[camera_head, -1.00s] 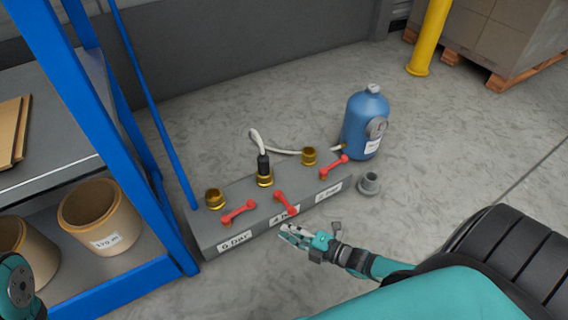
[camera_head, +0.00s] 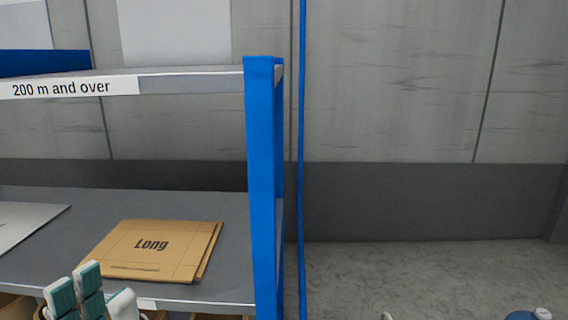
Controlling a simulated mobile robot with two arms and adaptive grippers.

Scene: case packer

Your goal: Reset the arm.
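Part of my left gripper (camera_head: 88,296) shows at the bottom left of the head view, as white and teal pieces. It is in front of the lower shelf's front edge, below a flat tan cardboard piece marked "Long". The picture's bottom edge cuts it off, so I cannot tell whether it is open or shut. I see nothing held in it.
The blue rack post (camera_head: 264,180) stands right of the shelves. Flat cardboard marked "Long" (camera_head: 150,250) lies on the lower shelf (camera_head: 215,207). The upper shelf is labelled "200 m and over" (camera_head: 61,88). Bare floor (camera_head: 400,275) lies right. A blue bottle top (camera_head: 528,315) peeks in.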

